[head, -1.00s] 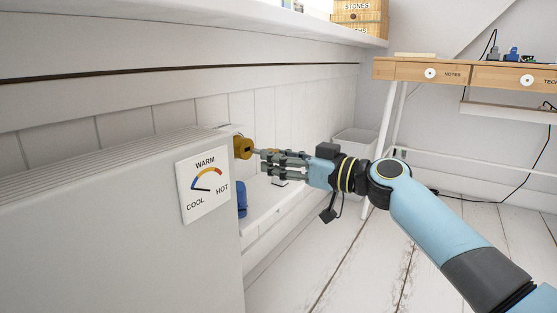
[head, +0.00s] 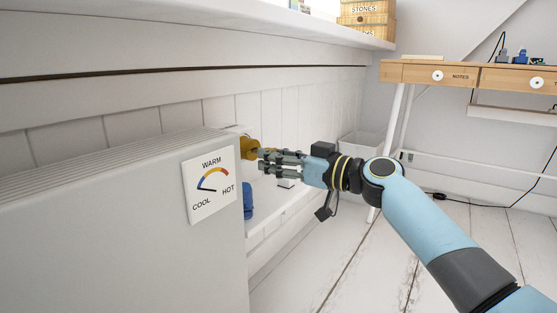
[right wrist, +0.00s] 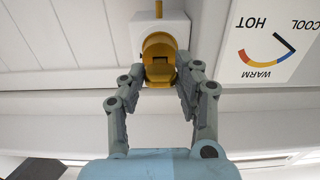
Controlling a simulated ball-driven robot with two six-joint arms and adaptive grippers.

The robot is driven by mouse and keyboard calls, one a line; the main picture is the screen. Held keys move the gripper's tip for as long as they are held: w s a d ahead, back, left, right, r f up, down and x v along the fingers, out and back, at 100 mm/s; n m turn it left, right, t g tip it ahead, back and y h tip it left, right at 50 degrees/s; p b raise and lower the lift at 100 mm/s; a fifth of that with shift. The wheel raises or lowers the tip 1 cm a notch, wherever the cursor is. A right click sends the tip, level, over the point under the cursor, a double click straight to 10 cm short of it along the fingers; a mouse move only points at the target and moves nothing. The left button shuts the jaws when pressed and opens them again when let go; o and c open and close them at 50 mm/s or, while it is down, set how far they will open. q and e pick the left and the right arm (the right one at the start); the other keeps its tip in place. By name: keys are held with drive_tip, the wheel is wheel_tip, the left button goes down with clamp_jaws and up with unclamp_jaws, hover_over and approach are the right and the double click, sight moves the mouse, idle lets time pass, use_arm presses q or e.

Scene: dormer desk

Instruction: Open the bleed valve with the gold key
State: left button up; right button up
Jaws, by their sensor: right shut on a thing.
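The bleed valve (head: 249,146) shows as a round gold fitting at the end of the white radiator (head: 120,230). In the right wrist view, the gold valve body (right wrist: 155,42) sits in front of a white block. My right gripper (head: 263,158) reaches in from the right, its fingertips beside the gold fitting. In the right wrist view, its fingers are closed around the gold key (right wrist: 160,72), a small gold piece in line with the valve. Where key and valve meet is hard to tell. My left gripper is out of view.
A dial card (head: 211,185) marked cool, warm and hot is on the radiator front. A blue item (head: 247,200) is beside the radiator's end. A ledge (head: 230,45) runs above. A white bin (head: 360,146) and a desk (head: 475,75) stand behind; open floor lies right.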

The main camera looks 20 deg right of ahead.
drive_tip(key=shift+w+a, duration=0.4)
drive_tip(key=shift+w, duration=0.1)
drive_tip(key=o, duration=1.2)
drive_tip(key=v, duration=1.2)
drive_tip(key=shift+d, duration=0.1)
